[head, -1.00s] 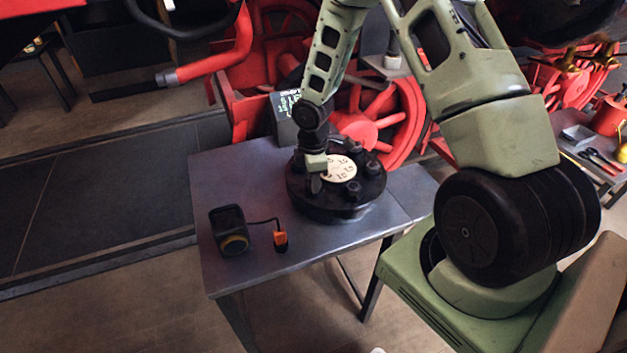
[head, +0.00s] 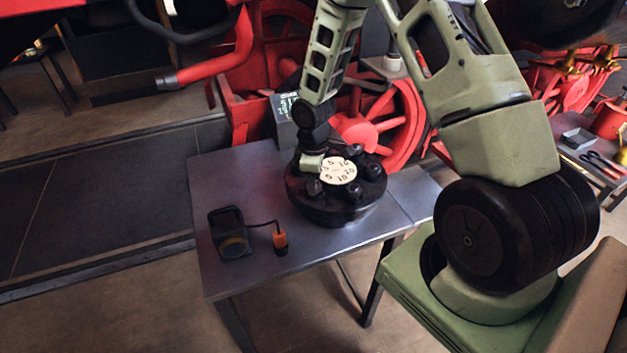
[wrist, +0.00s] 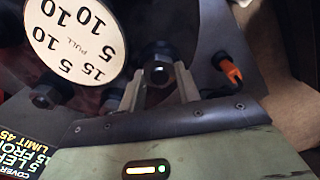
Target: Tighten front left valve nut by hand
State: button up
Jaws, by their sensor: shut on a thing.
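The round black valve cover (head: 335,208) stands on the metal table, with a cream numbered dial (head: 338,170) on top and dark nuts around its rim. My gripper (head: 312,178) reaches down at the cover's left front edge. In the wrist view my gripper (wrist: 160,88) has its two pale fingers on either side of a dark hex nut (wrist: 157,74), shut on it. The dial also shows at the upper left of the wrist view (wrist: 75,38), with printed numbers and the word PULL. In the head view the gripped nut is mostly hidden by my gripper.
A black box-shaped device (head: 230,233) with a yellow ring and a cabled orange-tipped tool (head: 280,240) sit on the table's left front. A small screen (head: 285,106) stands behind the cover. Red wheels (head: 385,125) are close behind.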

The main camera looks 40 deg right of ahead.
jog(key=shift+r, duration=0.1)
jog(key=o, duration=1)
notch_tip(320, 180, up, 17)
jog(key=shift+r+b, duration=0.15)
jog(key=shift+b, duration=0.9)
jog(key=s+a+b, duration=0.1)
jog(key=s+a, duration=0.3)
jog(key=a, duration=0.4)
jog(key=s+a+b, duration=0.1)
jog(key=s+a, duration=0.3)
jog(key=a, duration=0.4)
jog(key=shift+m+y, duration=0.3)
jog(key=shift+m, duration=0.1)
jog(key=s+a, duration=0.3)
jog(key=s, duration=0.2)
jog(key=s+a, duration=0.2)
jog(key=s, duration=0.4)
jog(key=s+a+b, duration=0.1)
jog(key=s+a, duration=0.2)
jog(key=s, duration=0.2)
jog(key=shift+s+a, duration=0.3)
